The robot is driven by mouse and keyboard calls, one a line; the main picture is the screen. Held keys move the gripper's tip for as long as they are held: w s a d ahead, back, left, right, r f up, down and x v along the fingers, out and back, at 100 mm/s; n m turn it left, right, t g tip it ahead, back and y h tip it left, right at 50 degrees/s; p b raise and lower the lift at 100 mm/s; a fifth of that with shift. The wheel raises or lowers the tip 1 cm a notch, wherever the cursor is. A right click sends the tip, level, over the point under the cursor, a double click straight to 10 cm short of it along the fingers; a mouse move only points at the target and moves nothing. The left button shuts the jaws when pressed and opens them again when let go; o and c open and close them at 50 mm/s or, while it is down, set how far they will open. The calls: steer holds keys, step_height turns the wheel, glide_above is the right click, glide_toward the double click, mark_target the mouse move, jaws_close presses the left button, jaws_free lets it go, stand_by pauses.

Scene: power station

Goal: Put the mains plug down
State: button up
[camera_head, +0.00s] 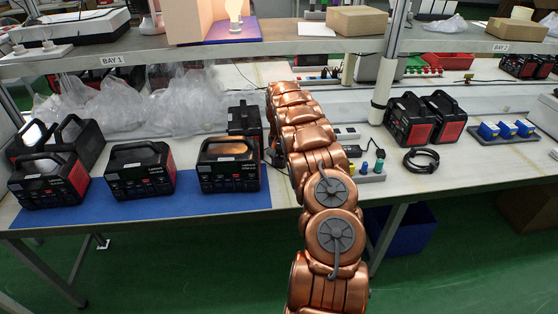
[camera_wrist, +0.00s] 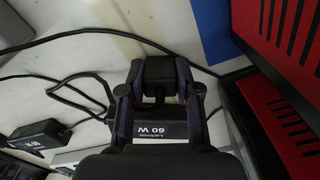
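Part of the block is hidden by the dark gripper body. A black cable (camera_wrist: 62,76) loops close beside it on the left. In the head view my copper arm reaches over the bench and hides the gripper and the plug.
Black-and-red power stations stand on a blue mat (camera_head: 150,207) at the left, and another pair (camera_head: 424,118) stands at the right. A black adapter (camera_wrist: 42,138) lies left in the wrist view. A coiled cable (camera_head: 421,160) lies on the white bench. A shelf (camera_head: 270,46) spans above.

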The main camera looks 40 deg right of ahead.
mark_target(279, 158)
steer(key=o, duration=0.4)
steer(key=shift+o, duration=0.2)
steer(key=shift+r, duration=0.15)
steer(key=shift+r, duration=0.45)
step_height(279, 158, up, 12)
steer(key=b, duration=0.2)
steer(key=shift+f+b, duration=0.2)
steer(key=shift+b, duration=0.2)
